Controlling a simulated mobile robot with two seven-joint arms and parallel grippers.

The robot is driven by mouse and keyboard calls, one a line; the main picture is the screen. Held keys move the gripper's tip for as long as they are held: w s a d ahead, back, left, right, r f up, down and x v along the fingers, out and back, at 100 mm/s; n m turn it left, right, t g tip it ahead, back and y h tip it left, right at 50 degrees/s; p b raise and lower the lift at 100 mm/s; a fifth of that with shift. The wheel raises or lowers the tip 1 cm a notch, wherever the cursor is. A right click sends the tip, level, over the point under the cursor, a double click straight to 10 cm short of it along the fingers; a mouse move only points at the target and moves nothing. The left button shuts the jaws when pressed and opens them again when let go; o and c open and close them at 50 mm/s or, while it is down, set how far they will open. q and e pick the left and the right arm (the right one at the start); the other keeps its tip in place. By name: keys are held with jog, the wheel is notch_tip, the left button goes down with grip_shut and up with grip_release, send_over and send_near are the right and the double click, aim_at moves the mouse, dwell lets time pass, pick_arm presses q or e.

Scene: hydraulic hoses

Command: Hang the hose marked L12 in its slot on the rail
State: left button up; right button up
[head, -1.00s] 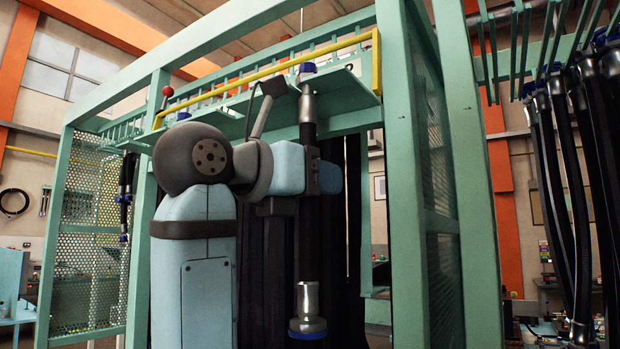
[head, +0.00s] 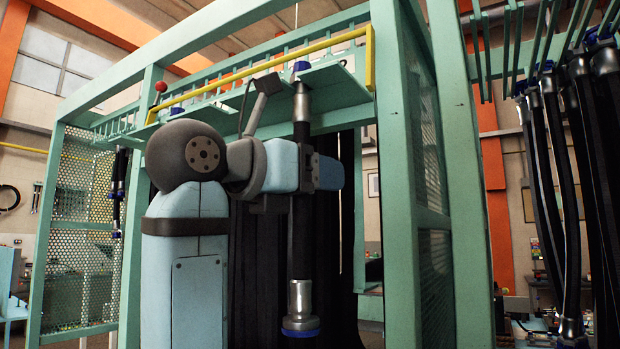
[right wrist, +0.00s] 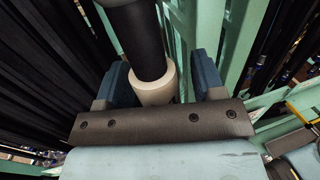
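A black hose (head: 302,232) hangs upright in the head view; I cannot read its marking. Its top silver fitting (head: 302,103) meets the green slotted rail plate (head: 335,88), with a blue cap (head: 301,66) just above the plate. Its lower silver fitting (head: 300,300) ends in a blue ring and hangs free. My right gripper (head: 328,172) is at the hose's upper half. In the right wrist view the two blue fingers (right wrist: 162,62) stand on either side of the hose (right wrist: 140,35) and its pale collar (right wrist: 153,86), with a gap visible at the right finger. My left gripper is out of view.
A yellow bar (head: 265,68) runs along the front of the rail. A green post (head: 400,190) stands right of the hose. Dark hoses (head: 338,240) hang close behind. More hoses (head: 560,190) hang on another rack at the right, and a few (head: 118,190) hang at the left.

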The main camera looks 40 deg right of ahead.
jog(key=s+a+b, duration=0.1)
jog(key=a, duration=1.2)
jog(key=shift+s+a+f+b, duration=0.15)
jog(key=shift+s+a+b, duration=0.15)
jog(key=shift+s+a, duration=0.1)
jog(key=shift+d, duration=0.1)
